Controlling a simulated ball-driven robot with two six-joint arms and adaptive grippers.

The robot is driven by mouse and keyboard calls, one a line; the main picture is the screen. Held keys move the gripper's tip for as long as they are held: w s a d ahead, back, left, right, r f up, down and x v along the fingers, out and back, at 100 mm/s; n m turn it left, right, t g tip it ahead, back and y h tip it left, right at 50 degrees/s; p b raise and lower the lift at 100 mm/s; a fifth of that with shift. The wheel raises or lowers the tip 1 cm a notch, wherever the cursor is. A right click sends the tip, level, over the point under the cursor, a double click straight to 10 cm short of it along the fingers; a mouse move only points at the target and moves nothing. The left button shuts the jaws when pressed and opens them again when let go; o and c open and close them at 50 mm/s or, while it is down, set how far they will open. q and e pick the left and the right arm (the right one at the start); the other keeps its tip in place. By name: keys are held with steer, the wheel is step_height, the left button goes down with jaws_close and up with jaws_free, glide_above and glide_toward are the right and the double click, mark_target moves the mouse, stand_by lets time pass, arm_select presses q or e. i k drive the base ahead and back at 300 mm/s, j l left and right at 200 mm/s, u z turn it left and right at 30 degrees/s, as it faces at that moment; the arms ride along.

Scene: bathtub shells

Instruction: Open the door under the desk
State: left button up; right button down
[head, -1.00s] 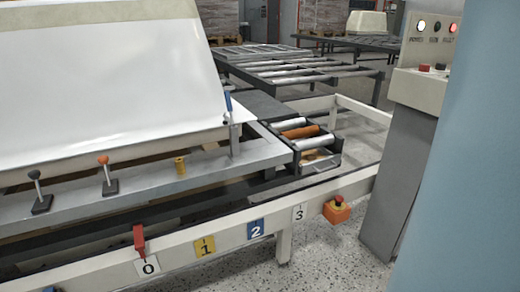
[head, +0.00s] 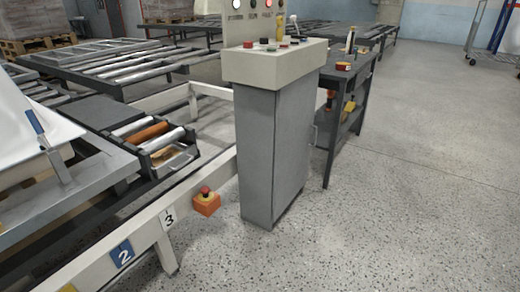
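A beige control desk (head: 280,64) with several knobs and buttons stands on a grey cabinet base (head: 258,150) near the middle of the head view. Two upright sides of the base show, and both look closed. A thin pale loop like a handle (head: 315,134) shows at the right edge of the base; I cannot tell which surface it belongs to. No door outline is clear. Neither of my grippers is in view.
A dark workbench (head: 345,75) stands behind the desk to the right. The speckled floor (head: 400,220) at the right is clear.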

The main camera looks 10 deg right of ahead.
mark_target(296, 102)
steer(key=z, duration=0.7)
